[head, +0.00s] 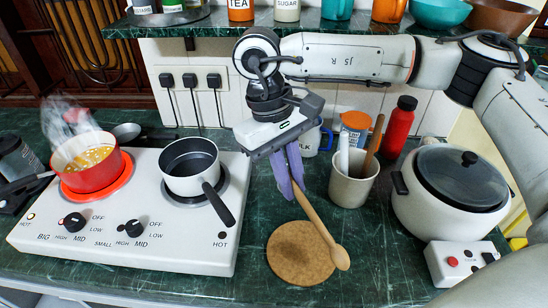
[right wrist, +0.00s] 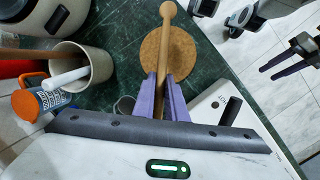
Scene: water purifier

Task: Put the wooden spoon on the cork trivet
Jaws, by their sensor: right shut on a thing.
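The wooden spoon (head: 318,222) is held by its handle in my right gripper (head: 288,176), whose purple fingers are shut on it. It slants down to the right, with its bowl over the right edge of the round cork trivet (head: 290,258). I cannot tell whether the bowl touches the trivet. In the right wrist view the spoon (right wrist: 165,45) runs up from between the right fingers (right wrist: 162,98), across the trivet (right wrist: 180,62) and past its far edge. My left gripper (right wrist: 286,68) shows only there, at the right, empty with its fingers apart.
A holder with utensils (head: 352,188) stands right of the gripper, near a red bottle (head: 398,128). A rice cooker (head: 450,195) is at the right. The white stove (head: 150,245) carries a steaming red pot (head: 92,176) and a saucepan (head: 190,180). Counter around the trivet is clear.

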